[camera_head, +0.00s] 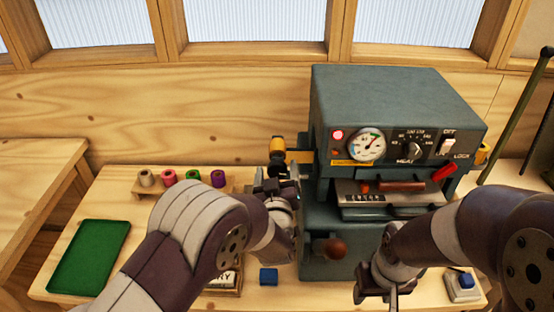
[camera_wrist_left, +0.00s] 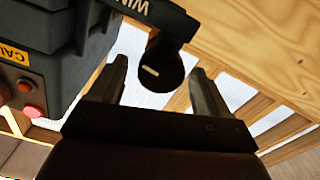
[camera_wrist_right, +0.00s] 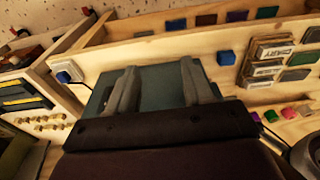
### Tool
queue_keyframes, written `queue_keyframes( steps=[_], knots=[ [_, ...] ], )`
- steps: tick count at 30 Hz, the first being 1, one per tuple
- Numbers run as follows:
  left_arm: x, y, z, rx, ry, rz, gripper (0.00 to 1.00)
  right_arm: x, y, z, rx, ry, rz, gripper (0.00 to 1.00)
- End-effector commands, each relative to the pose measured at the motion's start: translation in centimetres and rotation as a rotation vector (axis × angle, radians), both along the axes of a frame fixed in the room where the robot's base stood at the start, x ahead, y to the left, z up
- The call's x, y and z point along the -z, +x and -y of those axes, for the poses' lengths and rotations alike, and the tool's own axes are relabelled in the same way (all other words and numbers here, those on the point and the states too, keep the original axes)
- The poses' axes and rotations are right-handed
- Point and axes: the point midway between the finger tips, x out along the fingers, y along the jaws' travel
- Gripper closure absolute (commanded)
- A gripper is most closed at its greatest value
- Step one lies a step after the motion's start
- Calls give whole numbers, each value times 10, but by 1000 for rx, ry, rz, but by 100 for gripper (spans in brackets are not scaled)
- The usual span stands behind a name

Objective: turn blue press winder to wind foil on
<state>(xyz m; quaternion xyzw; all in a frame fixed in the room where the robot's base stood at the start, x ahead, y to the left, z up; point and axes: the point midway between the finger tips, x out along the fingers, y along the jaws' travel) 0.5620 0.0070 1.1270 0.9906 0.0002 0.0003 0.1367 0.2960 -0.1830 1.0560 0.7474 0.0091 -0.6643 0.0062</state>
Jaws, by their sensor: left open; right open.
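The blue-grey press (camera_head: 395,110) stands on the bench right of centre, with a gauge, a dial and a lit red lamp on its front. On its left side a yellow and dark fitting (camera_head: 278,150) sticks out. In the left wrist view a dark arm with lettering starting "WIN" (camera_wrist_left: 150,12) ends in a round dark knob (camera_wrist_left: 165,70). My left gripper (camera_head: 275,187) is open beside the press's left side. In its wrist view the knob shows between the fingers; contact is not clear. My right gripper (camera_head: 387,292) is open and empty, low before the press.
Coloured foil rolls (camera_head: 192,177) sit on a wooden rack at the left. A green tray (camera_head: 88,257) lies at the bench's left end. A small blue block (camera_head: 268,276) and a blue button box (camera_head: 462,282) stand near the front. A brown-knobbed lever (camera_head: 330,248) juts from the press.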

Motion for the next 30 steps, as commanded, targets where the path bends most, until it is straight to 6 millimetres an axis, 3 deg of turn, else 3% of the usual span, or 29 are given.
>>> queue_keyframes(
  steps=[6, 17, 21, 22, 26, 30],
  knots=[
    [-1, 29, 0, 0, 0, -1, 23, -9, 0, 0, 0, 0, 0, 49],
    [1, 36, 0, 0, 0, -1, 23, -9, 0, 0, 0, 0, 0, 49],
    [1, 35, 0, 0, 1, -1, 68, -9, 0, 0, 0, 0, 0, 49],
    [1, 35, 0, 0, 1, -1, 75, -9, 0, 0, 0, 0, 0, 49],
    [1, 35, 0, 0, 19, -1, 75, -8, 0, 0, 0, 0, 0, 49],
    [2, 35, 1, 1, 200, -1, 75, -2, 0, 0, 0, 0, 0, 49]
  ],
)
